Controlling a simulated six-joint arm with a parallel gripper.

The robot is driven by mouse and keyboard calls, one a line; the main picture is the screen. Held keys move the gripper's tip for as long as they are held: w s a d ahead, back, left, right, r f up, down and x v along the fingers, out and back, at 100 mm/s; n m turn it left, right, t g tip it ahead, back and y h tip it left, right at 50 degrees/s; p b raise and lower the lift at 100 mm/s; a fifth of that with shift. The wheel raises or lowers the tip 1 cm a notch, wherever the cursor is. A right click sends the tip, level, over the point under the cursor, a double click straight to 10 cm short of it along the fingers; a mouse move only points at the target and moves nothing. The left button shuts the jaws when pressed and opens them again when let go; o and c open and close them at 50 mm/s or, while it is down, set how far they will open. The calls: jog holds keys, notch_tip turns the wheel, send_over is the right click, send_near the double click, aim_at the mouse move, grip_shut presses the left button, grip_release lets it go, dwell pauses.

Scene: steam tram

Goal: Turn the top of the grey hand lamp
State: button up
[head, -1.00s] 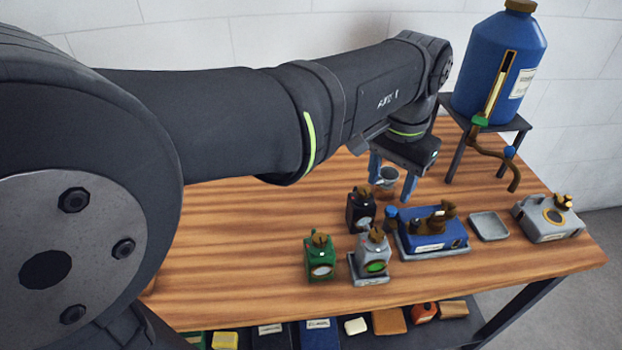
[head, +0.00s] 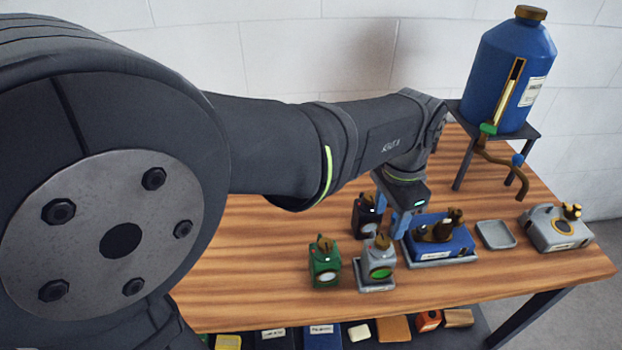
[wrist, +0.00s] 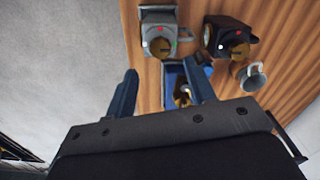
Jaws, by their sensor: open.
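The grey hand lamp (head: 377,268) stands upright on a small grey tray near the front of the table. It has a round green lens and a brass-coloured top (head: 382,242). In the wrist view the grey lamp (wrist: 158,28) is at the top, beyond my fingertips. My gripper (head: 392,216) is open, its blue fingers pointing down, just behind the grey lamp and apart from it. The wrist view shows both fingers spread, with nothing held between them (wrist: 162,74).
A black lamp (head: 365,219) stands close behind the grey one, a green lamp (head: 323,268) to its left. A blue boxed device (head: 455,243) is close on the right. A metal cup (wrist: 252,78) shows in the wrist view. The table's left side is clear.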

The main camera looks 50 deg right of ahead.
aim_at(383, 239)
notch_tip(383, 239, down, 6)
jog(key=shift+f, duration=0.25)
jog(key=shift+c, duration=0.2)
jog(key=c, duration=0.9)
